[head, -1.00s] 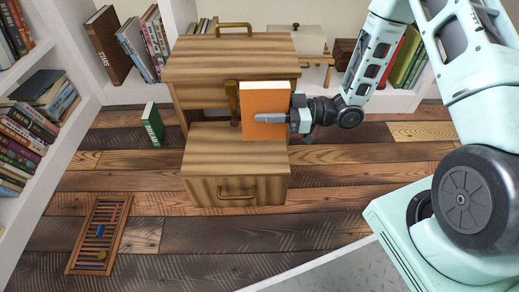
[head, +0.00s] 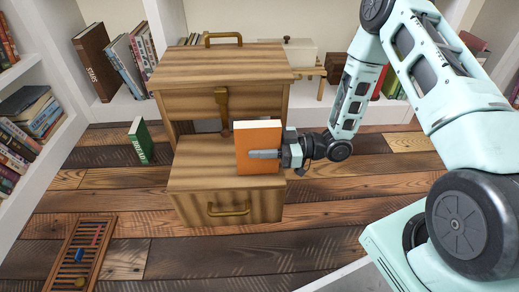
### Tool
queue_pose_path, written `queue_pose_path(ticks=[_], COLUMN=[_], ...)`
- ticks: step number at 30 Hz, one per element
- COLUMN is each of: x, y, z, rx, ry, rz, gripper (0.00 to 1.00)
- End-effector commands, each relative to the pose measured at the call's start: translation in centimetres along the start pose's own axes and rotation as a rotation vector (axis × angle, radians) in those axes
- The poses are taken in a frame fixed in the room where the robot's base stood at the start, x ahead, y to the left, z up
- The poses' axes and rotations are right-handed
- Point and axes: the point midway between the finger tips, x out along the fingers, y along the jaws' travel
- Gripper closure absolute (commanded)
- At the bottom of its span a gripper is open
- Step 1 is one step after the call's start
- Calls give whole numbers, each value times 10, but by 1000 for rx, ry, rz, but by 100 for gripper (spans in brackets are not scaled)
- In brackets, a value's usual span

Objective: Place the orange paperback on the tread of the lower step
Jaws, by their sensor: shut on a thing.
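The orange paperback (head: 258,136) is upright in the head view, its orange cover facing me and its pale page edge on top. My gripper (head: 268,154) is shut on it from the right, one finger lying across the cover. The wooden step unit has a lower step (head: 200,178) with a brass handle on its front and a taller step (head: 215,66) behind. The book's bottom edge is over the right part of the lower tread. I cannot tell whether it touches the tread.
A green book (head: 140,142) stands on the plank floor left of the steps. A wooden abacus (head: 80,254) lies on the floor at lower left. Bookshelves line the left and back. The left part of the lower tread is bare.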

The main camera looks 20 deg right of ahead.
Motion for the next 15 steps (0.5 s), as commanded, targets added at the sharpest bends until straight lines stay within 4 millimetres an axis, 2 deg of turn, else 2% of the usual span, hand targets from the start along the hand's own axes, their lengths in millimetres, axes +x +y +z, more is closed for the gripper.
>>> queue_pose_path(ticks=[4,5,7,15], x=[0,0,0,0], y=[0,0,0,0], z=[3,3,3,2], rx=[1,1,1,1], ry=[2,0,0,0], rz=[0,0,0,0], gripper=[100,70,51,51])
